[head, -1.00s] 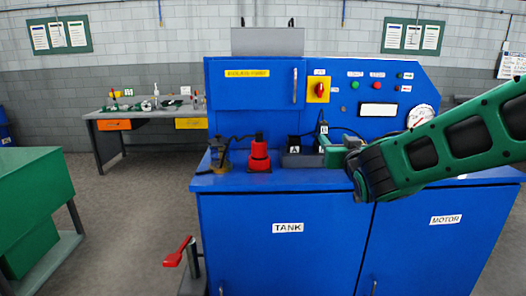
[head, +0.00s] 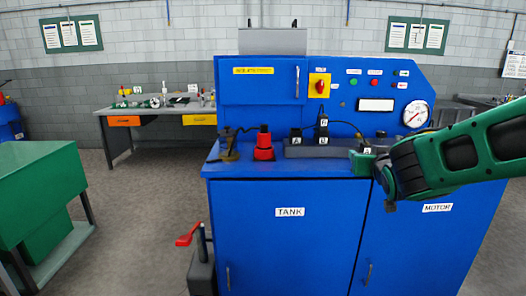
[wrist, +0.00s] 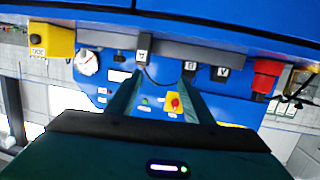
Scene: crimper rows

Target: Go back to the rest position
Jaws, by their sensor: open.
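My gripper (head: 364,162) is at the right end of the grey strip on the blue bench, its arm reaching in from the right. In the wrist view its two fingers (wrist: 160,88) are apart with nothing held between them. A black block with a white letter label (head: 367,149) shows beside the fingertips in the head view. In the wrist view this block (wrist: 143,46) stands on the strip beyond the fingers, apart from them as far as I can tell.
The grey strip (head: 338,151) also carries black labelled blocks (head: 296,137). A red stepped piece (head: 264,146) stands to their left. The blue bench (head: 290,240) has a panel with a gauge (head: 416,114) behind. A green cabinet (head: 40,165) stands left, with open floor between.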

